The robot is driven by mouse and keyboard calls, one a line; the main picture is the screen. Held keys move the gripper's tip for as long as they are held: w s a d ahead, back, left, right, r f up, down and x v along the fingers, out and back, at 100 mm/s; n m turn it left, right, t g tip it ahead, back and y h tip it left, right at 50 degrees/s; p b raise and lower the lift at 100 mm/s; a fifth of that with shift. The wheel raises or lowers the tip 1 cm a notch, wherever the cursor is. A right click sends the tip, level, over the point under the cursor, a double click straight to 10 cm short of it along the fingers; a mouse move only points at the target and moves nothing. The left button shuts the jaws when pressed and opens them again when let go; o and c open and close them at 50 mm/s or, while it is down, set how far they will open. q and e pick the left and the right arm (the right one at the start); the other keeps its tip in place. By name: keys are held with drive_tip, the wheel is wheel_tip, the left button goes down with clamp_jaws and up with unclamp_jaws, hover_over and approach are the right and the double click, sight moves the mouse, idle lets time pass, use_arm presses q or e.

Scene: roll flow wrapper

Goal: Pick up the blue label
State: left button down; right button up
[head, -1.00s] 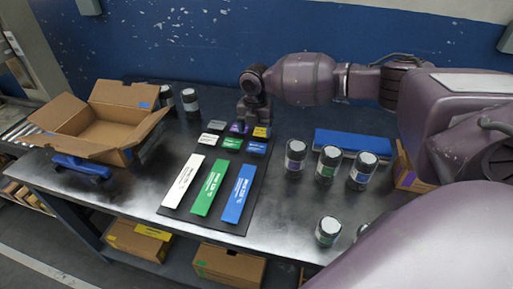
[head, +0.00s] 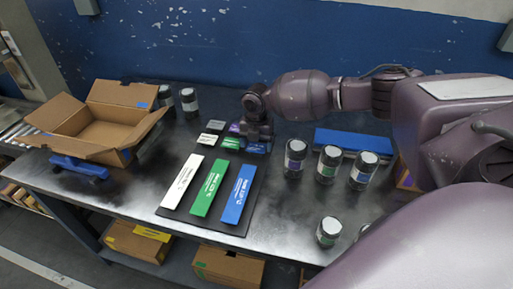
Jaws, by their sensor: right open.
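A small blue label (head: 256,149) lies at the right end of the near row of small labels on the dark mat. My right gripper (head: 258,141) is open and points down right over it, hiding much of it. I cannot tell whether the fingers touch it. A long blue strip with white print (head: 238,194) lies nearer on the same mat, right of a long green strip (head: 210,188) and a long white strip (head: 182,183). My left gripper is not in view.
Small green (head: 231,143), white (head: 207,139) and grey (head: 215,125) labels lie left of the gripper. Several dark jars (head: 327,164) and a blue-topped block (head: 353,141) stand to the right. An open cardboard box (head: 96,148) and blue tool (head: 80,167) are left.

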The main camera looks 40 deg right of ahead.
drive_tip(key=shift+f, duration=0.25)
drive_tip(key=shift+c, duration=0.3)
drive_tip(key=c, duration=0.6)
